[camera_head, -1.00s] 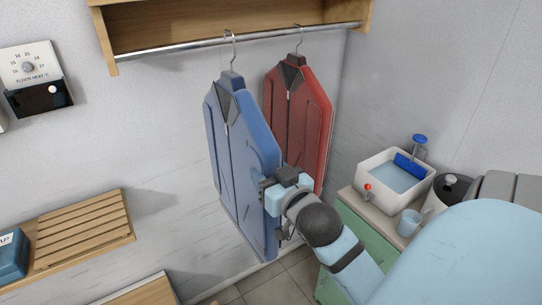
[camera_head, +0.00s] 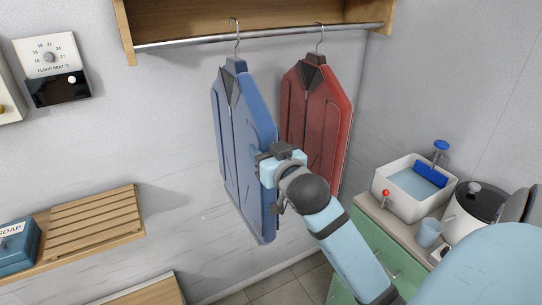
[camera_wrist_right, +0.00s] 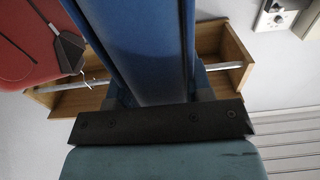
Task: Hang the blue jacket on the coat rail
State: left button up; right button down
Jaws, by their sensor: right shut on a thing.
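The blue jacket (camera_head: 238,125) hangs upright from a wire hanger whose hook (camera_head: 235,30) overlaps the coat rail (camera_head: 180,42) in the head view. The hook's top stands above the rail line; I cannot tell whether it is over the rail or in front of it. My right gripper (camera_head: 269,166) is shut on the blue jacket's right edge, about halfway down. In the right wrist view the blue jacket (camera_wrist_right: 140,40) fills the middle above the gripper, and the rail (camera_wrist_right: 72,86) shows on both sides behind it. My left gripper is not in view.
A red jacket (camera_head: 318,115) hangs on the rail just right of the blue one. A wooden shelf (camera_head: 125,30) holds the rail. A white basin (camera_head: 380,185) and a pot (camera_head: 458,222) stand on a green cabinet at right. A slatted wooden rack (camera_head: 95,215) is at left.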

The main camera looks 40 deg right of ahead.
jog(key=w+d+f+b, duration=0.1)
jog(key=w+f+b, duration=0.1)
jog(key=w, duration=0.4)
jog(key=shift+w+d+f+b, duration=0.3)
jog(key=shift+f+b, duration=0.1)
jog(key=shift+b, duration=0.1)
dwell(0.3)
jog(key=shift+c, duration=2.4)
grip_release()
jog(key=shift+s, duration=0.1)
jog(key=shift+f, duration=0.1)
